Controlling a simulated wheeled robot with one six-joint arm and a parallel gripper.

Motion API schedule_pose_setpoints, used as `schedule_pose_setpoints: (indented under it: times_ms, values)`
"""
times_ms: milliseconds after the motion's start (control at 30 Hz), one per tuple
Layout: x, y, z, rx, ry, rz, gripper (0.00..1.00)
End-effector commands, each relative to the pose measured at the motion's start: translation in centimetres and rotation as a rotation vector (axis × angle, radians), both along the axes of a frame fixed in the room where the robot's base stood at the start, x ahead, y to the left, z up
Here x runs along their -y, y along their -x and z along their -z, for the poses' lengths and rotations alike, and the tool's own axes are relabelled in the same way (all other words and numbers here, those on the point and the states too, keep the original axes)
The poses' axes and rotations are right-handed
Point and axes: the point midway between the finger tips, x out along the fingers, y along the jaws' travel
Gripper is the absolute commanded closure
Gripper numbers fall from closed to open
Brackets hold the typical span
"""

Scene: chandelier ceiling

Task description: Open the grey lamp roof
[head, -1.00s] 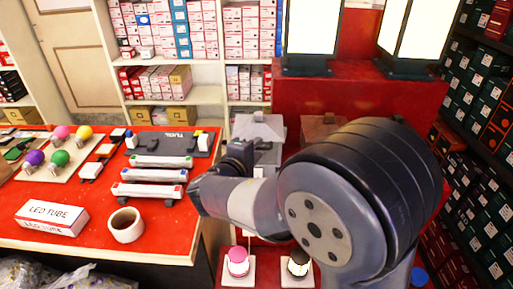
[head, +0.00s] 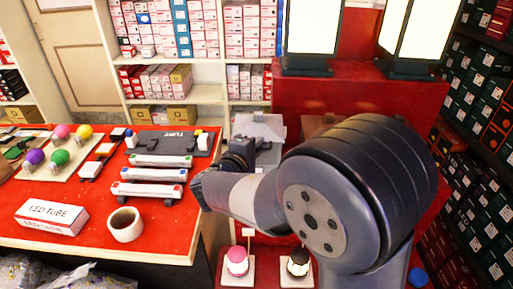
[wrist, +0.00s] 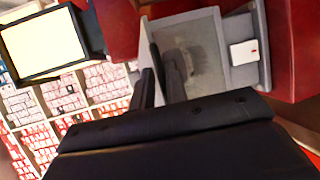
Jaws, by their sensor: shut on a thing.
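The grey lamp roof (head: 258,126) is in the head view, at the upper end of my arm, on the grey lamp (head: 270,157). My gripper (head: 243,150) is at its left front side, partly hidden by my own wrist. In the wrist view, my gripper's dark fingers (wrist: 160,78) are close together against a grey panel (wrist: 200,52), which seems to be part of the lamp. The jaws are shut on its edge; the exact contact is hard to see. A grey frame with a small white block (wrist: 244,52) lies beside the panel.
A reddish-brown lamp (head: 316,125) stands right of the grey one, partly behind my arm. Tall lit lamps (head: 312,30) stand on the red block behind. A red table (head: 165,220) with light tubes is at left. Pink (head: 237,262) and black (head: 298,263) items stand in front.

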Motion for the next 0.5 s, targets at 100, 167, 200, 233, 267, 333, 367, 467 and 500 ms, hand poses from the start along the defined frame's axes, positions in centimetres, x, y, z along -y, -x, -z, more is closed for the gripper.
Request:
schedule_pose_setpoints:
  times_ms: [100,167,200,233,267,333,367,467,500]
  values:
    - [0.05,0.12,0.61,-0.014,0.002,-0.001,1.00]
    - [0.06,0.13,0.63,-0.015,0.002,0.000,1.00]
    - [0.05,0.13,0.61,-0.016,0.002,-0.001,1.00]
    - [0.06,0.14,0.57,-0.018,0.002,0.000,1.00]
    - [0.06,0.14,0.51,-0.021,0.002,0.001,1.00]
    - [0.06,0.14,0.33,-0.027,0.002,0.000,1.00]
    - [0.06,0.14,0.29,-0.031,0.003,0.000,1.00]
    - [0.06,0.14,0.29,-0.037,0.003,-0.001,1.00]
    - [0.07,0.15,0.23,-0.041,0.002,-0.001,1.00]
